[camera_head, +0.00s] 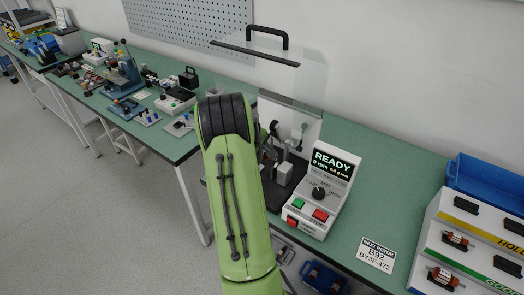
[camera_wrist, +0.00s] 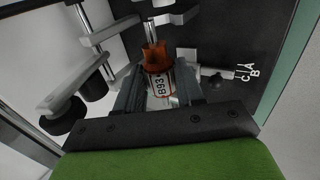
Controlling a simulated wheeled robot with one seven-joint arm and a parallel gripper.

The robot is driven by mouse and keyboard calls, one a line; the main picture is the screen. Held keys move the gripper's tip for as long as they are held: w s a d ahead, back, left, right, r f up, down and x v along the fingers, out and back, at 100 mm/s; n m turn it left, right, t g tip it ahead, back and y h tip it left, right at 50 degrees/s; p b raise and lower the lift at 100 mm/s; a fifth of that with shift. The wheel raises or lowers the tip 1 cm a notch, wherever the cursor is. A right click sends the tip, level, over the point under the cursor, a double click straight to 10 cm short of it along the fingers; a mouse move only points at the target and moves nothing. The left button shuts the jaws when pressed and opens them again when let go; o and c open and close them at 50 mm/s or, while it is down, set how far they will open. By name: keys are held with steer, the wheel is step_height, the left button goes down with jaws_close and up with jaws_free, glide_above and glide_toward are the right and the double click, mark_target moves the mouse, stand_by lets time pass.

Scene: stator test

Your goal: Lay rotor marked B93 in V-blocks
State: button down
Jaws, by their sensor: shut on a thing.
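The rotor marked B93 (camera_wrist: 160,84) is between the two fingers of my gripper (camera_wrist: 160,95) in the wrist view. Its label faces the camera, its copper-orange winding (camera_wrist: 154,56) lies beyond the fingers, and a steel shaft end (camera_wrist: 150,33) points away. My gripper is shut on it, over the dark bed of the test machine. A pale grey block (camera_wrist: 187,56) shows just beyond the right finger. I cannot tell whether the shaft touches the V-blocks, which are mostly hidden. In the head view my green arm hides the gripper and rotor.
A control box (camera_head: 322,190) reading READY stands right of the machine. A clear guard (camera_head: 290,112) stands above it. A rotor card (camera_head: 375,254), a rack (camera_head: 470,240) with rotors and a blue bin (camera_head: 484,186) are at right. In the wrist view, an arm with black rollers (camera_wrist: 68,116) is close left.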

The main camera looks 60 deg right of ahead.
steer(key=shift+f, duration=0.15)
steer(key=shift+f+b, duration=0.8)
steer(key=shift+f, duration=0.25)
steer(key=shift+f, duration=0.25)
stand_by(0.4)
steer(key=c, duration=0.6)
jaws_free()
steer(key=p+v, duration=0.2)
steer(key=v, duration=1.3)
steer(key=shift+a+r, duration=0.15)
steer(key=shift+r, duration=0.2)
